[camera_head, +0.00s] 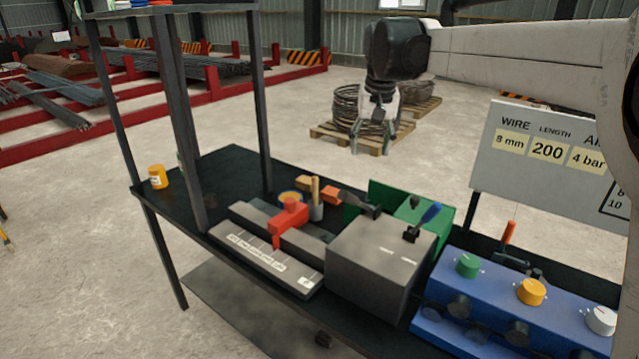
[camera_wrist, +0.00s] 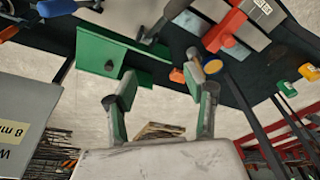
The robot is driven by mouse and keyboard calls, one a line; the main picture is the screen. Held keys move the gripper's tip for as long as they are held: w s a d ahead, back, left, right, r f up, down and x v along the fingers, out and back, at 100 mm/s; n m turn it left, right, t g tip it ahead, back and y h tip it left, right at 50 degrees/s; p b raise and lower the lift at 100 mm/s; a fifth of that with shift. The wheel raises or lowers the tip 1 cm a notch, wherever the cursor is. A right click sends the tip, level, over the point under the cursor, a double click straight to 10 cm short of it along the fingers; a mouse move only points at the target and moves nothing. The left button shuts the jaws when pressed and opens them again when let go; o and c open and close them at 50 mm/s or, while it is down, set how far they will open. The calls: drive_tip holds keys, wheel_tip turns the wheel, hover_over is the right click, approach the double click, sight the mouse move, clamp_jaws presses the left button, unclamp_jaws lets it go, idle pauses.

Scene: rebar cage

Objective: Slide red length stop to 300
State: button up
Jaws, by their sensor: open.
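The red length stop (camera_head: 290,218) sits on the grey rail (camera_head: 318,245) of a measuring fixture, its pointer hanging over a white scale (camera_head: 250,265). The scale's figures are too small to read surely. In the wrist view the red stop (camera_wrist: 222,32) is at the top right, beyond the fingers. My gripper (camera_head: 372,150) is open and empty, held in the air behind and to the right of the stop, well apart from it. Its spread fingers also show in the wrist view (camera_wrist: 165,92).
A grey box (camera_head: 375,265) with levers stands right of the fixture. A blue panel with knobs (camera_head: 520,305) and a sign reading LENGTH 200 (camera_head: 550,150) are further right. Shelf posts (camera_head: 165,110) rise at left.

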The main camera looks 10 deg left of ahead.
drive_tip(key=w+a+f+n+g+p, duration=0.1)
drive_tip(key=w+a+f, duration=0.15)
drive_tip(key=a, duration=0.45)
drive_tip(key=w+a+f+p, duration=0.2)
drive_tip(key=w+a, duration=0.2)
drive_tip(key=a, duration=0.2)
drive_tip(key=g+p, duration=0.1)
drive_tip(key=p, duration=0.1)
approach(290, 200)
drive_tip(key=shift+n+h, duration=0.4)
drive_tip(key=f, duration=0.3)
drive_tip(key=f+p, duration=0.1)
drive_tip(key=f, duration=0.3)
drive_tip(key=a+f+p, duration=0.1)
drive_tip(key=f, duration=0.3)
drive_tip(key=shift+w+f, duration=0.1)
drive_tip(key=shift+w, duration=0.05)
drive_tip(key=shift+c, duration=0.2)
clamp_jaws()
